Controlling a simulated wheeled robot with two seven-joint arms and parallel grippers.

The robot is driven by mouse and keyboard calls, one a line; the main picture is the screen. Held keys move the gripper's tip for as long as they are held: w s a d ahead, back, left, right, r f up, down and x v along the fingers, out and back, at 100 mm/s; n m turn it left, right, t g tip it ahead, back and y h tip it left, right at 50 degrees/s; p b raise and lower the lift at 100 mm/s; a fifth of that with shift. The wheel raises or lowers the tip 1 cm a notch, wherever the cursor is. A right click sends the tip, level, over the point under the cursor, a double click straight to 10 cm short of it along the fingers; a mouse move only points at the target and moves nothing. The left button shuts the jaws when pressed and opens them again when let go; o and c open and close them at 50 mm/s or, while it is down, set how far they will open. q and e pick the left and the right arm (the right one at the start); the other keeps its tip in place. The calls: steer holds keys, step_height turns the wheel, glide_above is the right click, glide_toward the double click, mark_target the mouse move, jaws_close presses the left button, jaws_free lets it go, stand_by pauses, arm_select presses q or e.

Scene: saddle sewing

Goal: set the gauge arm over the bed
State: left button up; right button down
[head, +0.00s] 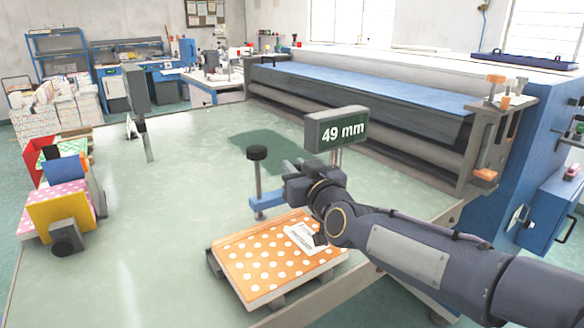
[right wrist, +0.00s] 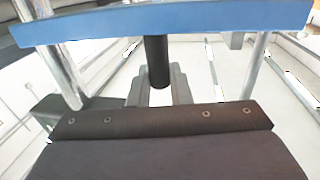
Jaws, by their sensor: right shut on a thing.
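The gauge arm (head: 268,201) is a blue bar by an upright metal post topped with a black knob (head: 257,152). My right gripper (head: 296,186) is shut on the gauge arm and hides part of it in the head view. In the right wrist view the blue bar (right wrist: 165,22) crosses the top, with a black cylinder (right wrist: 157,62) below it at the gripper. An orange, white-dotted booklet (head: 270,262) with a white label lies on a low grey support, probably the bed (head: 213,263), below and in front of the gripper. My left gripper is not in view.
A display reading "49 mm" (head: 336,130) stands behind the gripper. Coloured booklets and boards (head: 62,205) are at the table's left side. A large machine with a blue panel (head: 365,90) lines the back right. The pale green tabletop (head: 165,215) between is mostly clear.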

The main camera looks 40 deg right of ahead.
steer(key=shift+s, duration=0.35)
stand_by(0.3)
steer(key=c, duration=1.4)
jaws_free()
steer(key=v, duration=0.7)
steer(key=shift+s+a, duration=0.1)
steer(key=shift+s, duration=0.3)
